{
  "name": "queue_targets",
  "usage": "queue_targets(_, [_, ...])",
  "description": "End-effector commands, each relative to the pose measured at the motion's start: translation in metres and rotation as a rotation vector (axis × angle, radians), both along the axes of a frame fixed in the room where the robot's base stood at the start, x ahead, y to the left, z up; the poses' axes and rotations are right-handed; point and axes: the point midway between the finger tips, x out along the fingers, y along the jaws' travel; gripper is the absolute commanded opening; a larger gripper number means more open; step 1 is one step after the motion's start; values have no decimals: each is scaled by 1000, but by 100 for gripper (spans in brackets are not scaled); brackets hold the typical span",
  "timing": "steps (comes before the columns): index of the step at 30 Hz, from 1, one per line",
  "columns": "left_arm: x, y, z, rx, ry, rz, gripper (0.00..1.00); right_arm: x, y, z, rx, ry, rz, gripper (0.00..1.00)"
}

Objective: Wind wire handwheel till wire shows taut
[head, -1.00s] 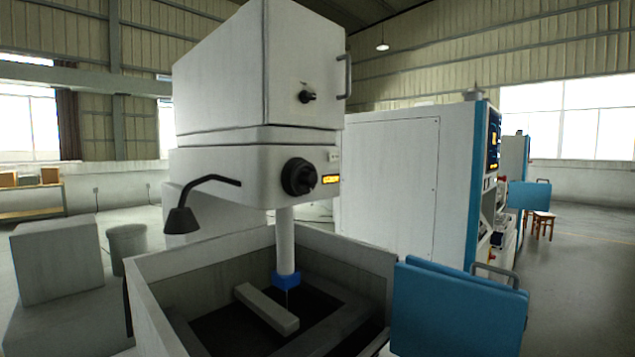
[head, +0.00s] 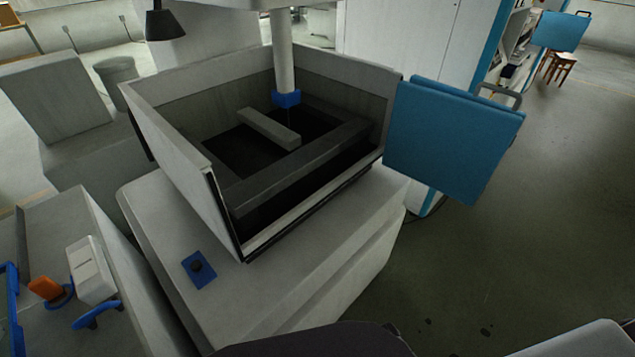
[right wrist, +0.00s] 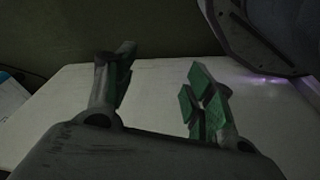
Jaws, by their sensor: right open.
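The handwheel is out of the head view. Of the wire machine's head only the lower white column (head: 284,50) shows, ending in a blue guide (head: 286,99) over the open tank (head: 165,105). I cannot make out the wire or whether it is taut. My right gripper (right wrist: 160,88) shows in the right wrist view, its green-padded fingers apart with nothing between them, above a pale surface (right wrist: 65,90). My left gripper is in neither view.
A grey bar (head: 268,128) lies inside the tank. A blue door panel (head: 450,140) stands open at its right. A blue plate with a black knob (head: 197,268) is on the machine's base. A side bench at lower left holds an orange block (head: 45,288).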

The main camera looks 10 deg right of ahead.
Motion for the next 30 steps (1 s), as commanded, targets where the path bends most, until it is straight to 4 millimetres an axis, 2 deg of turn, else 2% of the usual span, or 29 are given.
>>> queue_targets(10, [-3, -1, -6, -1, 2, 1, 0, 39, 5, 75, -3, -49, 2, 54])
queue_targets(14, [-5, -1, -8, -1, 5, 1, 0, 62, 1, 107, -23, -101, 15, 54])
queue_targets(17, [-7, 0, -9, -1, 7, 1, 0, 91, -6, 138, -57, -175, 36, 54])
queue_targets(24, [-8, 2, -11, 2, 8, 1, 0, 187, -34, 225, -214, -454, 128, 54])
queue_targets(30, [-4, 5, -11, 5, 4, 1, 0, 255, -51, 298, -357, -683, 216, 54])
